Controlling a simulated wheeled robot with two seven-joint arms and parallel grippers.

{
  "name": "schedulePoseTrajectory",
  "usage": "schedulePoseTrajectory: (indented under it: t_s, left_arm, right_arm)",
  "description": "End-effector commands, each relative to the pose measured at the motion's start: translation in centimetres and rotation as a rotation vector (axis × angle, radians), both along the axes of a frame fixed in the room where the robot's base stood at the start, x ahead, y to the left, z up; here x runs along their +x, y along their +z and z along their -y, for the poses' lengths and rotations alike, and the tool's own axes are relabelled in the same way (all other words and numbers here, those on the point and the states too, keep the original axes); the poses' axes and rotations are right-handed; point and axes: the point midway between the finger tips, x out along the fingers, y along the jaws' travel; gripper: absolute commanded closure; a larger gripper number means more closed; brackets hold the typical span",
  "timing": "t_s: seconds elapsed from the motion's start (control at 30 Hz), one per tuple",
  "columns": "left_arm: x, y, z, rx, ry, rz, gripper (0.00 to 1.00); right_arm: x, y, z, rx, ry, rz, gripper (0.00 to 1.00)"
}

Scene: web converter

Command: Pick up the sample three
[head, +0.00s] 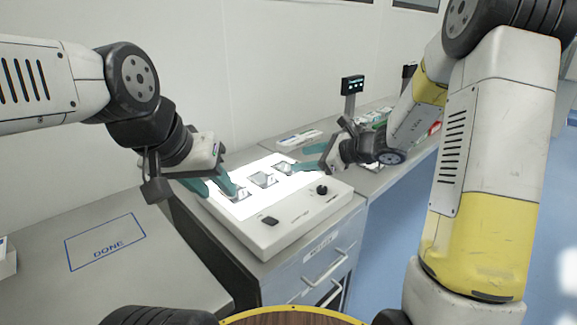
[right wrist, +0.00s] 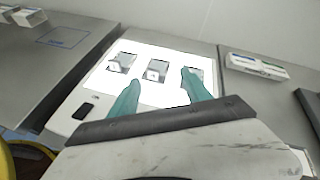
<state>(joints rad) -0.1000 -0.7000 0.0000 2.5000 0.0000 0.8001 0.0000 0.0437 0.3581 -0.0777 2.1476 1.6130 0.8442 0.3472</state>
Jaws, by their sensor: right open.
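Three small clear sample packets lie in a row on a lit white light box (head: 226,232): a left sample (head: 240,194), a middle sample (head: 263,180) and a right sample (head: 284,169). The right wrist view shows the same row, with a left sample (right wrist: 122,63), middle sample (right wrist: 157,71) and right sample (right wrist: 203,75). No label tells which is sample three. My left gripper (head: 222,195) is open, its teal fingers low by the left sample. My right gripper (head: 303,157) is open and empty near the right sample; one finger partly covers that sample in the right wrist view (right wrist: 161,76).
A bench area marked DONE (head: 106,241) is bare, left of the light box. A black knob (head: 322,190) and switch (head: 269,222) sit on the box's front. A small display (head: 352,85) stands behind my right gripper.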

Motion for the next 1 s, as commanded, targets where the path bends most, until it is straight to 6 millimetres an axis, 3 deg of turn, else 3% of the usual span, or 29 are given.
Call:
schedulePoseTrajectory:
  t_s: [0.1,0.3,0.47,1.0]
  left_arm:
    - [0.0,0.0,0.0,0.0,0.0,0.0,0.64]
    - [0.0,0.0,0.0,0.0,0.0,0.0,0.64]
    - [0.0,0.0,0.0,0.0,0.0,0.0,0.64]
    - [0.0,0.0,0.0,0.0,0.0,0.0,0.64]
  right_arm:
    - [3.4,-3.5,1.4,0.109,-0.154,-0.108,0.44]
    - [6.3,-6.6,3.0,0.209,-0.305,-0.197,0.44]
    - [7.5,-7.6,2.6,0.225,-0.331,-0.212,0.44]
    - [12.0,-9.5,-1.8,0.224,-0.328,-0.209,0.44]
